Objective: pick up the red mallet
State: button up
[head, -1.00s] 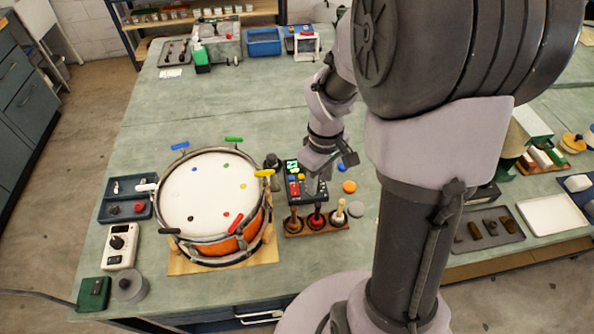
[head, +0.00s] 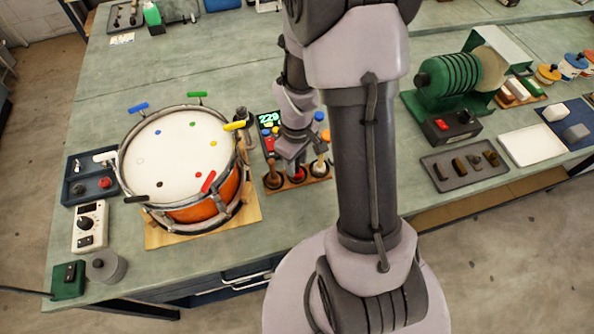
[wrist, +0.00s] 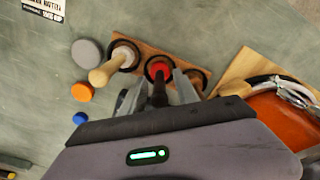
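The red mallet (wrist: 158,70) stands in the middle place of a small wooden rack (wrist: 183,63). Its red part sits low in a dark ring and its dark handle points up toward the wrist camera. It also shows in the head view (head: 298,174), partly hidden by my gripper. My gripper (wrist: 160,92) is open right over the rack, with one finger on each side of the mallet's handle. In the head view my gripper (head: 293,160) hides most of the handle.
A pale wooden mallet (wrist: 108,70) and a brown mallet (head: 273,170) stand on either side in the rack. The drum (head: 175,165) with coloured keys is close on the left. A keypad box (head: 268,135) stands behind the rack.

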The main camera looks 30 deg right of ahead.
grip_shut()
